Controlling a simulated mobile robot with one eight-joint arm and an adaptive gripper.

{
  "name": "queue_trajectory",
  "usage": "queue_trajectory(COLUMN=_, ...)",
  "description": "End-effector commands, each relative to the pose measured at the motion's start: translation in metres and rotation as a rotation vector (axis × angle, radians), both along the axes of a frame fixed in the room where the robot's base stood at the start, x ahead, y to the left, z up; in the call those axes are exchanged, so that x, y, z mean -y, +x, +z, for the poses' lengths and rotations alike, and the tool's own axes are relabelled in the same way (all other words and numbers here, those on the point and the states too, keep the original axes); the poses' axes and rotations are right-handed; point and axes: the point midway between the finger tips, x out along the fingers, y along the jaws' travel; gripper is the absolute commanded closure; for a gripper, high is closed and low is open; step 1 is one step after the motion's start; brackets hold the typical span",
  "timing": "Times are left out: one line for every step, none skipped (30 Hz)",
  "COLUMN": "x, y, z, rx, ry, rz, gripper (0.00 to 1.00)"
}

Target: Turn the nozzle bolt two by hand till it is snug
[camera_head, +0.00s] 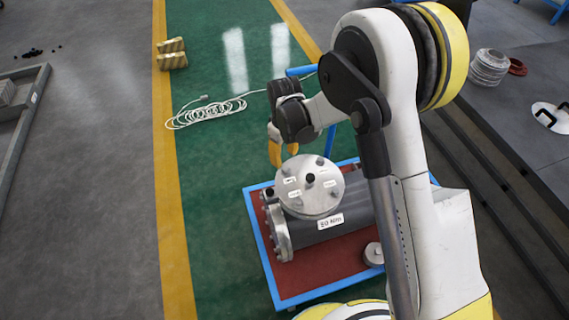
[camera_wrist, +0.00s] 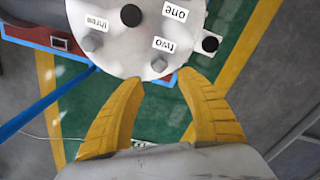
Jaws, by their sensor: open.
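The nozzle cover (camera_head: 318,205) is a round silver disc on top of the grey shell; it also fills the top of the wrist view (camera_wrist: 120,58). Nozzle bolt two (camera_wrist: 160,65) is a grey hex head near the cover's rim, beside the label "two" (camera_wrist: 164,44). My gripper (camera_wrist: 158,78) is open and empty, its yellow fingers spread either side of the bolt's line, with the tips just short of the rim. In the head view my gripper (camera_head: 283,165) hangs at the cover's far edge. No contact with the bolt shows.
Another bolt (camera_wrist: 92,43) sits by the label "three", and a black knob (camera_wrist: 130,15) is at the cover's centre. The shell (camera_head: 350,205) lies on a red-topped, blue-edged cart (camera_head: 283,297). A blue upright (camera_wrist: 48,104) stands close by my gripper. A coiled white cable (camera_head: 205,115) lies on the floor.

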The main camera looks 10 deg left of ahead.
Motion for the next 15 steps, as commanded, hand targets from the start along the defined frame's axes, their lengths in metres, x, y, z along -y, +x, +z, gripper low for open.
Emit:
queue_trajectory(x=0.0, y=0.0, z=0.013, rx=0.0, ry=0.0, rz=0.0, gripper=0.57)
queue_trajectory(x=0.0, y=0.0, z=0.019, rx=0.0, ry=0.0, rz=0.0, gripper=0.57)
queue_trajectory(x=0.0, y=0.0, z=0.027, rx=0.0, ry=0.0, rz=0.0, gripper=0.57)
queue_trajectory(x=0.0, y=0.0, z=0.033, rx=0.0, ry=0.0, rz=0.0, gripper=0.57)
queue_trajectory(x=0.0, y=0.0, z=0.038, rx=0.0, ry=0.0, rz=0.0, gripper=0.57)
queue_trajectory(x=0.0, y=0.0, z=0.044, rx=0.0, ry=0.0, rz=0.0, gripper=0.57)
queue_trajectory(x=0.0, y=0.0, z=0.048, rx=0.0, ry=0.0, rz=0.0, gripper=0.57)
queue_trajectory(x=0.0, y=0.0, z=0.052, rx=0.0, ry=0.0, rz=0.0, gripper=0.57)
queue_trajectory(x=0.0, y=0.0, z=0.056, rx=0.0, ry=0.0, rz=0.0, gripper=0.57)
queue_trajectory(x=0.0, y=0.0, z=0.058, rx=0.0, ry=0.0, rz=0.0, gripper=0.57)
queue_trajectory(x=0.0, y=0.0, z=0.06, rx=0.0, ry=0.0, rz=0.0, gripper=0.57)
queue_trajectory(x=0.0, y=0.0, z=0.061, rx=0.0, ry=0.0, rz=0.0, gripper=0.57)
queue_trajectory(x=0.0, y=0.0, z=0.062, rx=0.0, ry=0.0, rz=0.0, gripper=0.57)
queue_trajectory(x=0.0, y=0.0, z=0.063, rx=0.0, ry=0.0, rz=0.0, gripper=0.57)
queue_trajectory(x=0.0, y=0.0, z=0.063, rx=0.0, ry=0.0, rz=0.0, gripper=0.57)
